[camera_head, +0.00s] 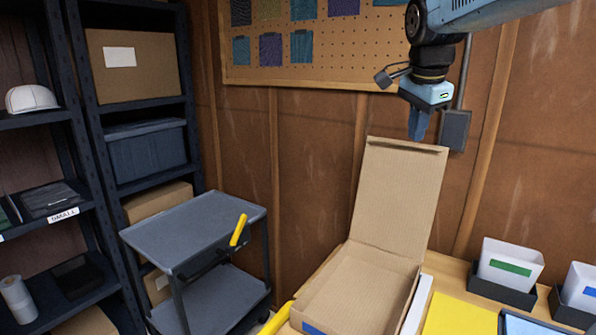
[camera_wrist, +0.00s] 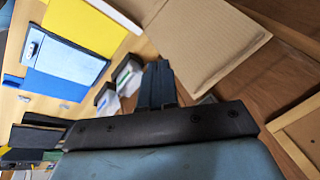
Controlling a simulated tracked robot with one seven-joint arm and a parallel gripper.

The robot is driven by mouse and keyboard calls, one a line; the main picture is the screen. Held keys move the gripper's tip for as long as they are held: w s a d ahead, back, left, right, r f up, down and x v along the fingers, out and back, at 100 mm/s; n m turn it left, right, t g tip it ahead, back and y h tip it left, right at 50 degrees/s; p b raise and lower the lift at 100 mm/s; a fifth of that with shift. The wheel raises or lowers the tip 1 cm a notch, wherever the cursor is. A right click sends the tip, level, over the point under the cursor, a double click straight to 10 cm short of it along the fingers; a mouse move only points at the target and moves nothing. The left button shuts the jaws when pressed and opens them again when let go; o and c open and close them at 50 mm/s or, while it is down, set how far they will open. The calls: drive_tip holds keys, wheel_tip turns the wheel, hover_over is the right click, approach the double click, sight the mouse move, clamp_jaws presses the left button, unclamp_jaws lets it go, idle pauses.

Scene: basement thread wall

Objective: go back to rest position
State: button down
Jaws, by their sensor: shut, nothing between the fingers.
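My gripper (camera_head: 418,124) hangs from the arm at the upper right in the head view, pointing down. It is above and behind the raised lid of the open cardboard box (camera_head: 350,300), apart from it as far as I can tell. In the wrist view, my gripper (camera_wrist: 157,68) has its fingers together with nothing between them. The box's cardboard (camera_wrist: 200,40) shows beyond the fingers at the top right there.
A yellow sheet (camera_head: 460,316) and white bins with green (camera_head: 510,262) and blue labels are on the wooden bench at right. A grey cart (camera_head: 195,228) and dark shelving stand at left. A pegboard (camera_head: 300,45) with fabric swatches hangs on the back wall.

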drive_tip(key=s+f+n+t, duration=0.1)
drive_tip(key=s+f+n, duration=0.5)
drive_tip(key=s, duration=0.3)
drive_tip(key=s+a+f+n+y, duration=0.1)
drive_tip(key=s+f+n, duration=0.5)
drive_tip(key=s+n, duration=0.2)
drive_tip(key=s, duration=0.2)
drive_tip(key=shift+s+a+f+t, duration=0.2)
drive_tip(key=shift+s+t, duration=0.1)
drive_tip(key=shift+t, duration=0.1)
drive_tip(key=shift+w+f, duration=0.1)
drive_tip(key=shift+w, duration=0.35)
